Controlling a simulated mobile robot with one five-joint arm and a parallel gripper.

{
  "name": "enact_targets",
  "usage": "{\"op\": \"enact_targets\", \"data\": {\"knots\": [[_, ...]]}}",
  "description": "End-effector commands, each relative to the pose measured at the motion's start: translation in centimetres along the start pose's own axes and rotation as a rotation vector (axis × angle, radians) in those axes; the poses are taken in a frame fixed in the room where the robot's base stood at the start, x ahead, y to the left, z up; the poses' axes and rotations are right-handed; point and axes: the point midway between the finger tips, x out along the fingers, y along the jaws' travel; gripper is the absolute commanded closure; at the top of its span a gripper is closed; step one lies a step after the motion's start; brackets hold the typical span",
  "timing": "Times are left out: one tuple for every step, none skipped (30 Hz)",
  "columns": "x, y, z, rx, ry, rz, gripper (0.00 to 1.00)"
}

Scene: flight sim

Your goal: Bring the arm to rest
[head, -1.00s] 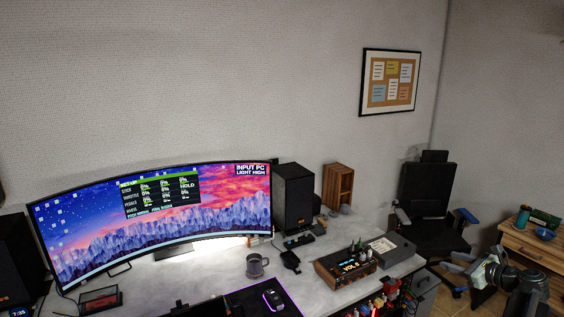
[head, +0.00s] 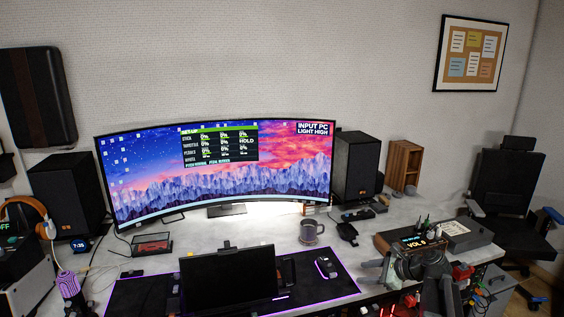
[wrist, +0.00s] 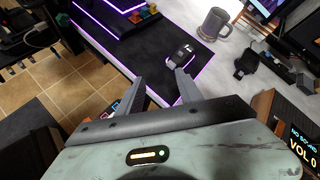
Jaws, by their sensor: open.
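My gripper (head: 372,270) shows at the lower right of the head view, at the front of the desk. Its two grey fingers stand apart with nothing between them. In the wrist view my gripper (wrist: 159,77) is also open and empty, pointing toward the black desk mat (wrist: 150,60). My arm's links show to the right of the gripper in the head view, low in front of the radio-like box (head: 410,243). Whether the fingers touch the mat or desk edge cannot be told.
A mouse (head: 326,268), a grey mug (head: 311,232) and a small dark screen (head: 228,278) are on the desk near the gripper. A curved monitor (head: 220,175) stands behind. Tiled floor (wrist: 40,80) shows open at left in the wrist view.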

Motion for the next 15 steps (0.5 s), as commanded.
{"op": "enact_targets", "data": {"knots": [[4.6, 4.1, -0.5, -0.087, 0.017, 0.066, 0.57], [6.4, 6.0, -0.2, -0.144, 0.031, 0.105, 0.57], [8.6, 8.5, 0.0, -0.226, 0.051, 0.159, 0.57], [10.2, 10.4, 0.1, -0.289, 0.064, 0.198, 0.57], [11.5, 12.2, 0.1, -0.354, 0.078, 0.236, 0.57], [13.1, 14.6, 0.0, -0.444, 0.096, 0.290, 0.57], [14.2, 16.4, -0.1, -0.513, 0.109, 0.329, 0.57], [15.2, 18.1, -0.3, -0.583, 0.121, 0.368, 0.57], [16.2, 20.3, -0.7, -0.679, 0.138, 0.423, 0.57], [16.8, 21.9, -1.1, -0.756, 0.151, 0.465, 0.57], [17.3, 23.4, -1.5, -0.835, 0.163, 0.509, 0.57], [17.8, 25.5, -2.3, -0.949, 0.180, 0.574, 0.57], [17.7, 26.8, -3.1, -1.043, 0.196, 0.628, 0.57], [17.3, 27.8, -3.8, -1.131, 0.210, 0.683, 0.57], [16.2, 28.3, -4.7, -1.232, 0.229, 0.748, 0.57]]}}
